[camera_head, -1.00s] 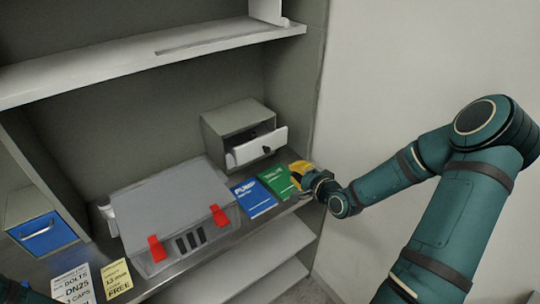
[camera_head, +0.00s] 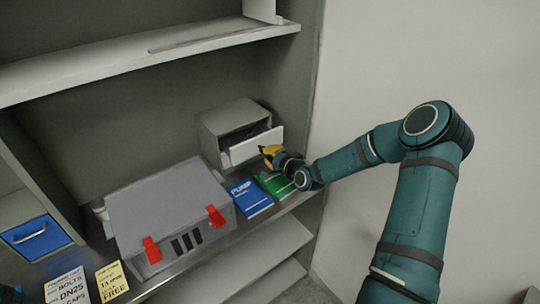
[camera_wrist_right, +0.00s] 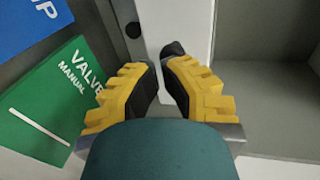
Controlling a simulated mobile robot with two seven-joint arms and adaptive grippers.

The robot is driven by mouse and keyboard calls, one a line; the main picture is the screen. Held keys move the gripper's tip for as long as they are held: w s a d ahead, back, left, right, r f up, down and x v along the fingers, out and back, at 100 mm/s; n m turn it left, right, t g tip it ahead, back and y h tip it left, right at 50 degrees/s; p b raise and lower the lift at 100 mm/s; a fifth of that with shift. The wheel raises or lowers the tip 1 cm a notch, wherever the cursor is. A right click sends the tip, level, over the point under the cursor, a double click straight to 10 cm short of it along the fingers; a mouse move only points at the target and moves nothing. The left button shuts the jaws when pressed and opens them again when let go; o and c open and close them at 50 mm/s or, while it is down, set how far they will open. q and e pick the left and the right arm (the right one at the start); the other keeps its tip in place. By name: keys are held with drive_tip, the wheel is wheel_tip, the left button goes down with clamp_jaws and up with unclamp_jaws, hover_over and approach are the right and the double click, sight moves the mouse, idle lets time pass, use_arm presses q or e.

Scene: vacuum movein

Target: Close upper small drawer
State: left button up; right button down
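The small grey drawer unit (camera_head: 222,117) stands at the shelf's right end. Its white drawer (camera_head: 254,146) is pulled out, and the inside shows dark behind the front. My right gripper (camera_head: 268,152) is at the drawer front's right part, yellow fingers toward it. In the right wrist view, its fingertips (camera_wrist_right: 162,68) are close together with a narrow gap between them. A dark knob (camera_wrist_right: 172,49) on the white drawer front (camera_wrist_right: 188,22) is just beyond the tips; I cannot tell whether they touch. My left gripper is not clearly visible.
A blue booklet (camera_head: 250,197) and a green valve manual (camera_head: 276,185) lie below the drawer. A grey case (camera_head: 168,205) with red latches stands left of them. A blue-fronted drawer (camera_head: 37,236) is at far left. An upper shelf (camera_head: 150,55) hangs above.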

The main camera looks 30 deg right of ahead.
sight(256, 144)
drive_tip(key=b+x, duration=0.1)
drive_tip(key=x, duration=0.1)
drive_tip(key=r+b+x, duration=0.1)
drive_tip(key=x, duration=0.2)
drive_tip(key=b+x, duration=0.1)
drive_tip(key=x, duration=0.2)
drive_tip(key=shift+w+a+r, duration=0.15)
drive_tip(key=shift+r, duration=0.1)
drive_tip(key=shift+w+r, duration=0.1)
drive_tip(key=shift+w, duration=0.2)
drive_tip(key=shift+r, duration=0.15)
